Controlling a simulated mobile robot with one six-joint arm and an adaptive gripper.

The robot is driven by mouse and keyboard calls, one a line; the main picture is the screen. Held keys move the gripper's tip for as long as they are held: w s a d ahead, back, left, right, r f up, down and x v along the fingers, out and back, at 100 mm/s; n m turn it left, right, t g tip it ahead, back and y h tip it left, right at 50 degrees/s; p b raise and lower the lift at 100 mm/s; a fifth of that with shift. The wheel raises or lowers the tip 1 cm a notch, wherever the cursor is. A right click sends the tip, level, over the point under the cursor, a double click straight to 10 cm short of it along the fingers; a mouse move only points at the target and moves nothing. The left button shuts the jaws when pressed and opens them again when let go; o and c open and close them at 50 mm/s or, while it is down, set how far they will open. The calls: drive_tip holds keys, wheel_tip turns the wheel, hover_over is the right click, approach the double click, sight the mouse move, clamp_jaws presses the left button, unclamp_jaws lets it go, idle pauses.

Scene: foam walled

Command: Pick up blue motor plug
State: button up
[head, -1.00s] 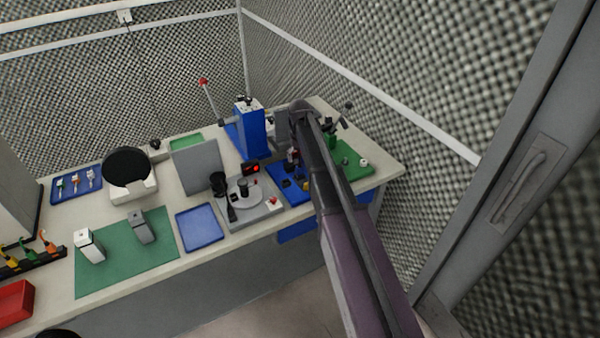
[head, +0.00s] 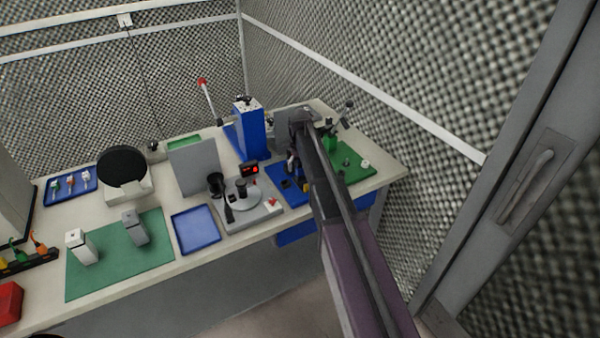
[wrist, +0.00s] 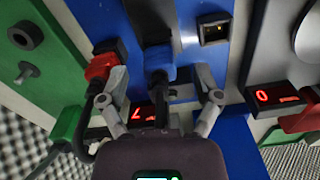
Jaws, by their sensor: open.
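The blue motor plug (wrist: 160,64) is in the middle of the wrist view, with a dark cable running from it towards my gripper. Its far end meets a dark part on the blue board (wrist: 188,90); I cannot tell how deep it sits. My gripper (wrist: 161,74) is open, one finger on each side of the plug, with a visible gap on both sides. In the head view, my gripper (head: 292,162) is over the blue board (head: 274,172), and the arm hides much of that spot; the plug is not clear there.
A red plug (wrist: 101,66) with a black cable is close to the left finger. An empty dark socket (wrist: 214,29) is at upper right. A red-lit display (wrist: 274,96) is to the right. A green board (wrist: 45,62) with round parts is on the left.

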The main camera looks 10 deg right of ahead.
clamp_jaws()
idle(0.3)
drive_tip(key=shift+r, duration=0.15)
wheel_tip(320, 180, up, 4)
drive_tip(key=p, duration=0.3)
drive_tip(key=shift+f+p, duration=0.25)
drive_tip(key=shift+p, duration=0.15)
drive_tip(key=s+r+p, duration=0.1)
drive_tip(key=s, duration=1.5)
drive_tip(key=shift+d+r, duration=0.1)
